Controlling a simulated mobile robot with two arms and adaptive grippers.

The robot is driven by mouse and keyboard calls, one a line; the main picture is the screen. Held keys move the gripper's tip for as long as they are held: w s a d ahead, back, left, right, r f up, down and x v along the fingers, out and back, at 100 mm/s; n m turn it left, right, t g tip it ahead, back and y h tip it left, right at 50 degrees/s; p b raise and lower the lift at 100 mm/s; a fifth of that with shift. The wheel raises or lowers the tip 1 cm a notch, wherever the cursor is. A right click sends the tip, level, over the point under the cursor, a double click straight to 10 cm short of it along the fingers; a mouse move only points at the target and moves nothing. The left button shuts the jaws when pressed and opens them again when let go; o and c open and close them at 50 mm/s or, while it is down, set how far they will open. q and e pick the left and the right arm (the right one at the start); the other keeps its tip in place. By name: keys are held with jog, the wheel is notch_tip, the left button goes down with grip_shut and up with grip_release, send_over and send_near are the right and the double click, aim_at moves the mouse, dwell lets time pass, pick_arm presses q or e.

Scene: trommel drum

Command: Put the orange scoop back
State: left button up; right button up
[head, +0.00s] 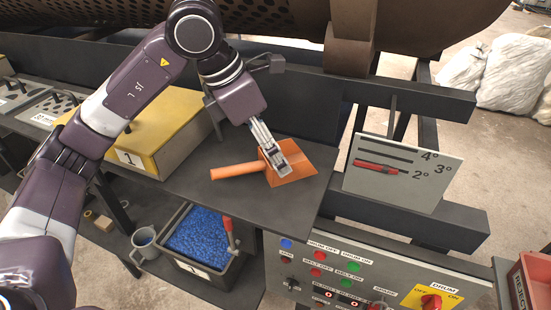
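The orange scoop (297,167) lies on the dark grey shelf (200,200) in the head view. Its round handle (236,172) points left and its flat pan lies to the right. My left gripper (278,161) reaches down over the scoop, where the handle meets the pan. Its fingers overlap the scoop's back edge in the picture. They hide part of the scoop, and I cannot tell whether they are closed on it or just above it. My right gripper is out of view.
A yellow-topped box (172,122) marked 1 stands left of the scoop. Below is a bin of blue pellets (199,240) with a red-handled tool (229,232) and a mug (144,240). A tilt scale plate (402,172) and control panel (375,275) are at right.

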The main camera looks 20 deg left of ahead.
aim_at(254, 163)
pick_arm(q)
jog(key=b+v, duration=0.1)
jog(key=v, duration=0.7)
jog(key=shift+r+b, duration=0.3)
jog(key=shift+r, duration=0.05)
jog(key=shift+s+a, duration=0.1)
